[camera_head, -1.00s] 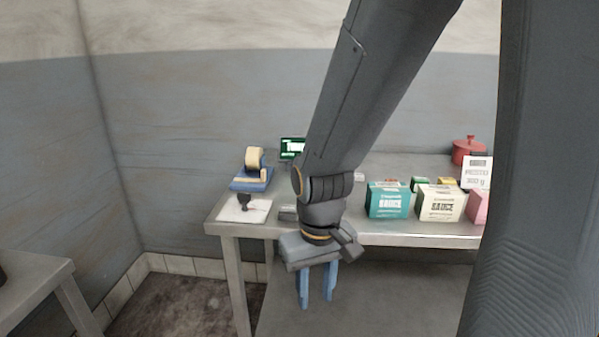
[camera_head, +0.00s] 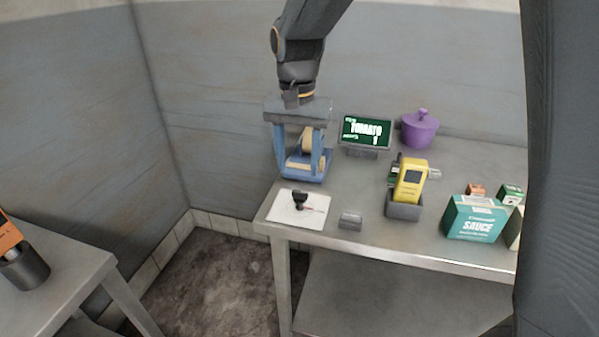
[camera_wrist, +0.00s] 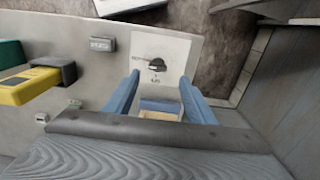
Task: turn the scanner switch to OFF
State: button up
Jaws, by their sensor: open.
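The switch is a dark knob (camera_head: 299,199) on a white plate (camera_head: 284,211) at the table's front left corner. In the wrist view the knob (camera_wrist: 156,65) lies just beyond my fingertips, between their lines. Small lettering on the plate (camera_wrist: 178,46) is too blurred to read surely, and so is the knob's setting.
A blue tape dispenser (camera_head: 306,168) stands behind the plate. A yellow scanner (camera_head: 411,181) sits in a grey holder (camera_head: 403,211) to the right. A small grey block (camera_head: 350,221), a green screen (camera_head: 366,132), a purple pot (camera_head: 419,131) and a sauce box (camera_head: 473,219) share the table.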

aim_at(300, 191)
jog(key=f, duration=0.2)
jog(key=f+p, duration=0.1)
jog(key=f, duration=0.4)
jog(key=shift+d+f, duration=0.2)
jog(key=shift+d, duration=0.05)
jog(key=c, duration=1)
jog(key=shift+c, duration=0.2)
